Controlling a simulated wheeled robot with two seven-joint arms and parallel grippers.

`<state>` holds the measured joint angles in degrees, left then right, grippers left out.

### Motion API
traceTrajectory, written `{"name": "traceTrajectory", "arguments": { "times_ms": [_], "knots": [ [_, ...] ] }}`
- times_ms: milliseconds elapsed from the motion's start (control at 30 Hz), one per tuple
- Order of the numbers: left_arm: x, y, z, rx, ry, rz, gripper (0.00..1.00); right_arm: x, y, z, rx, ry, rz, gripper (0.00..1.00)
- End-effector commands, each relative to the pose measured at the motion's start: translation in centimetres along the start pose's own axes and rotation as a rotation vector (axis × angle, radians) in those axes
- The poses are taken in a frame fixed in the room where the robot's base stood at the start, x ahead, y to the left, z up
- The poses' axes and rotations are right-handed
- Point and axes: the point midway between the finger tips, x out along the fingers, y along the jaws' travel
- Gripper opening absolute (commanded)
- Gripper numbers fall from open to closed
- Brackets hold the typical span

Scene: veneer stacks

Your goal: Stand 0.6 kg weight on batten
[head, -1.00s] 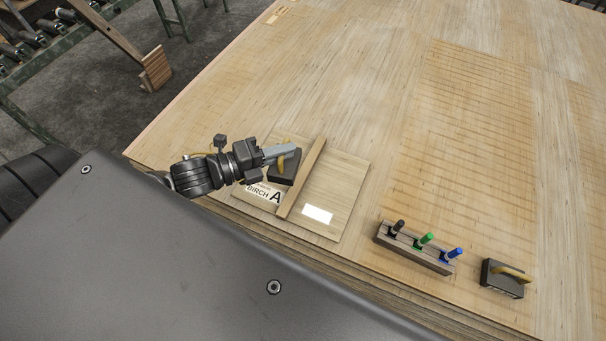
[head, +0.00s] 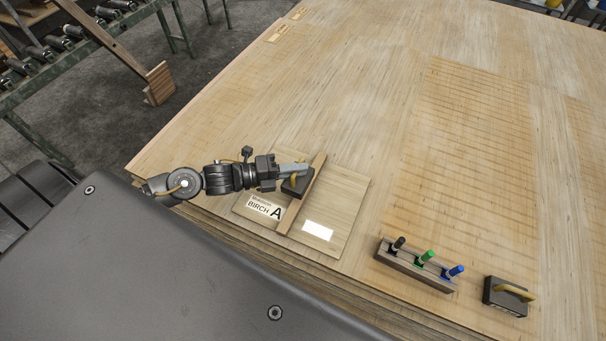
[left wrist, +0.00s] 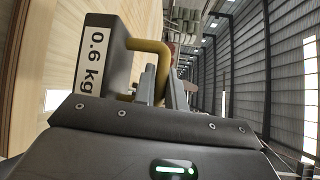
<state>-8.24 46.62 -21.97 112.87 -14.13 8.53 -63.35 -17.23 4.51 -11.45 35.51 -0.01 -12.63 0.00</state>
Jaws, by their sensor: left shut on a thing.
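The 0.6 kg weight is a dark block with a yellow handle (head: 296,184). Its white "0.6 kg" label (left wrist: 92,55) shows in the left wrist view. My left gripper (head: 294,170) is shut on the weight's handle, which also shows between the fingers in the left wrist view (left wrist: 148,47). The batten (head: 308,190) is a narrow wooden strip lying across a small veneer sheet (head: 345,205). The weight is right beside the batten's left edge or overlapping it in the head view; I cannot tell whether they touch. My right gripper is not in view.
A "BIRCH A" label (head: 264,208) lies left of the batten. A wooden holder (head: 412,267) with several coloured pens stands to the right, beside a second dark weight (head: 505,298) with a yellow handle. The large veneer stack (head: 365,100) is clear beyond.

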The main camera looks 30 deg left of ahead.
Motion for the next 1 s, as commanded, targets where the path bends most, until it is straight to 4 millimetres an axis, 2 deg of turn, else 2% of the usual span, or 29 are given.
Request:
{"name": "traceTrajectory", "arguments": {
  "times_ms": [100, 200, 333, 567, 800, 1000],
  "knots": [
    [1.5, 2.2, 1.0, -0.003, -0.002, 0.0, 0.0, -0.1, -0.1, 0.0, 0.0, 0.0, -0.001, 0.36],
    [2.3, 3.5, 1.6, -0.004, 0.0, 0.0, 0.0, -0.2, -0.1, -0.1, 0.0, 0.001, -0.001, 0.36],
    [2.8, 4.4, 2.1, -0.001, 0.0, 0.0, 0.0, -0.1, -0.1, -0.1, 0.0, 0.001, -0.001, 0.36],
    [3.1, 4.9, 2.3, -0.002, 0.001, -0.001, 0.0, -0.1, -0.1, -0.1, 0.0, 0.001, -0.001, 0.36],
    [3.7, 7.8, 2.1, -0.003, 0.001, 0.0, 0.0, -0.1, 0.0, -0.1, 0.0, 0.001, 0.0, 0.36],
    [3.8, 8.2, 2.0, -0.001, 0.001, -0.001, 0.0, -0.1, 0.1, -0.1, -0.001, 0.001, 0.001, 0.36]
  ]
}}
